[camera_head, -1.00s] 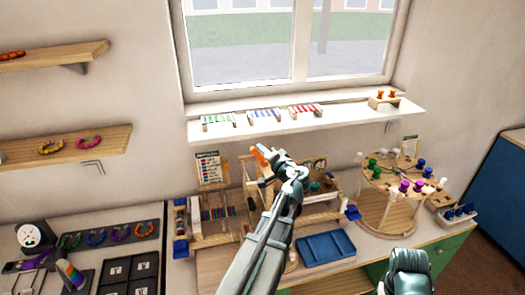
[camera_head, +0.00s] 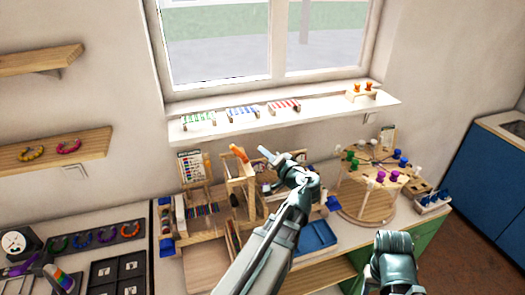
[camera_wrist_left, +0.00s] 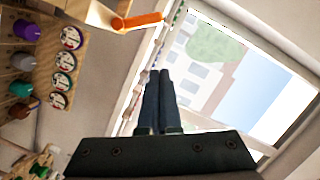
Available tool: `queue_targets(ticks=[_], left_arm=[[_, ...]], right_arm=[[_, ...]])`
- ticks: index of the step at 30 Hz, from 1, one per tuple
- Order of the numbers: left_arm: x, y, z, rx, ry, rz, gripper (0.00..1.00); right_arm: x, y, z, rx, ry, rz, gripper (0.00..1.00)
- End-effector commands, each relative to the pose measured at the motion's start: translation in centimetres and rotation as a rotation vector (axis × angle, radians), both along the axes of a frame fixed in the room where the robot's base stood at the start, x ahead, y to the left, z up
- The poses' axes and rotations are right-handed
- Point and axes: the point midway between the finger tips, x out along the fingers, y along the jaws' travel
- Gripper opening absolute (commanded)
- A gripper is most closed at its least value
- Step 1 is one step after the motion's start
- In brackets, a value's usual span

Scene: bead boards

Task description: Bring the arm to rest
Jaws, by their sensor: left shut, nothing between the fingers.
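My left gripper (camera_head: 264,151) is at the end of the arm rising from the bottom middle of the head view. It is raised in front of the wooden bead stands, just right of an orange peg (camera_head: 239,153) on a wooden frame. In the left wrist view its two dark fingers (camera_wrist_left: 159,88) are together with nothing between them, pointing toward the window. The orange peg (camera_wrist_left: 137,21) also shows there, beyond the fingertips and apart from them. Part of my right arm shows at the bottom right of the head view; its gripper is out of view.
A white shelf (camera_head: 220,128) under the window bears small striped racks. A round wooden stand (camera_head: 365,210) with coloured pegs is at the right, and a blue tray (camera_head: 318,238) lies on the counter. A black board (camera_head: 100,240) with bead rings is at the left.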

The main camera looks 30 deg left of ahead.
Motion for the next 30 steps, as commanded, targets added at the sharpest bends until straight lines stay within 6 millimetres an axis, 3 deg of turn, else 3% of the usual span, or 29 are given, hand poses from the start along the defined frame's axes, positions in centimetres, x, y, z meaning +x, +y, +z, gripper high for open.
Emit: queue_targets(ticks=[12, 16, 20, 24, 30], left_arm=[[0.0, 0.0, 0.0, -0.001, 0.000, 0.000, 0.00], [-0.3, -0.9, -1.8, -0.046, 0.018, 0.002, 0.00], [-1.8, -4.4, -7.6, -0.210, 0.098, 0.011, 0.00], [-4.5, -10.6, -15.3, -0.446, 0.262, -0.003, 0.00], [-9.7, -20.6, -23.8, -0.744, 0.548, -0.075, 0.00]], right_arm=[[0.0, 0.0, 0.0, 0.000, 0.000, 0.000, 0.50], [0.0, 0.0, -0.7, 0.000, 0.000, 0.001, 0.50], [0.0, 0.0, -2.6, -0.001, 0.000, 0.002, 0.50], [0.0, 0.0, -4.9, -0.001, 0.000, 0.005, 0.50], [0.0, 0.0, -7.5, -0.002, 0.000, 0.008, 0.50]])
